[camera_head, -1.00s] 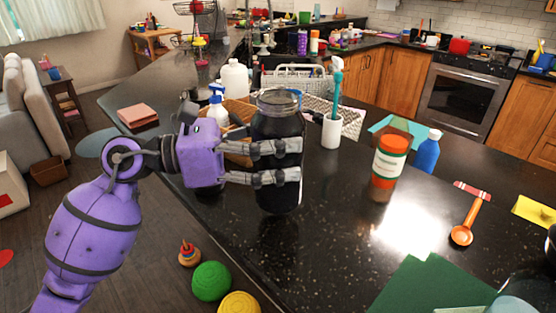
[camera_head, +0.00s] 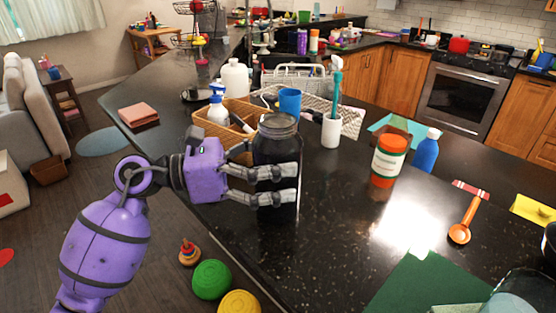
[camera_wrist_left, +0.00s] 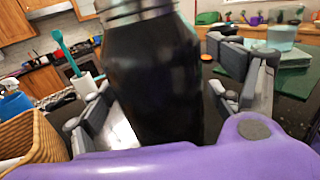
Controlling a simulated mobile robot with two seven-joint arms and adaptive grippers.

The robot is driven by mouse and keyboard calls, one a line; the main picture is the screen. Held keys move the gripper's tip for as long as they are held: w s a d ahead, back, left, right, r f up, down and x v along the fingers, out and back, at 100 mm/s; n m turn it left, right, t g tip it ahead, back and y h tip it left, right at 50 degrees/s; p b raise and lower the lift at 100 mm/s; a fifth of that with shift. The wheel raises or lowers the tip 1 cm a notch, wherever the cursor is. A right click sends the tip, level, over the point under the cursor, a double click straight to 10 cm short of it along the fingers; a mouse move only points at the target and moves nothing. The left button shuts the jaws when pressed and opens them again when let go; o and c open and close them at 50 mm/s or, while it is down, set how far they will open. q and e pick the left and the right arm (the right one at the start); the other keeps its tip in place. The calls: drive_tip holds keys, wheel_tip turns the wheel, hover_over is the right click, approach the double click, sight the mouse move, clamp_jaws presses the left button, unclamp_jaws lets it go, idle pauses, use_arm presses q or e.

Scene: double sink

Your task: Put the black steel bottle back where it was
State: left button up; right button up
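The black steel bottle (camera_head: 277,150) is upright at the counter's left front part, with a grey metal-looking neck. My right gripper is not in view.
Behind the bottle stand a wicker basket (camera_head: 240,110), a blue cup (camera_head: 289,103) and a white spray bottle (camera_head: 217,110).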

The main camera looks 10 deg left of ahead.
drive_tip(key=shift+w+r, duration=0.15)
use_arm(q)
drive_tip(key=shift+r, duration=0.3)
drive_tip(key=b+v, duration=0.3)
drive_tip(key=v, duration=0.9)
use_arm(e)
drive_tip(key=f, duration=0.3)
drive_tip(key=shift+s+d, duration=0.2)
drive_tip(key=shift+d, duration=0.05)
use_arm(q)
drive_tip(key=shift+f, duration=0.15)
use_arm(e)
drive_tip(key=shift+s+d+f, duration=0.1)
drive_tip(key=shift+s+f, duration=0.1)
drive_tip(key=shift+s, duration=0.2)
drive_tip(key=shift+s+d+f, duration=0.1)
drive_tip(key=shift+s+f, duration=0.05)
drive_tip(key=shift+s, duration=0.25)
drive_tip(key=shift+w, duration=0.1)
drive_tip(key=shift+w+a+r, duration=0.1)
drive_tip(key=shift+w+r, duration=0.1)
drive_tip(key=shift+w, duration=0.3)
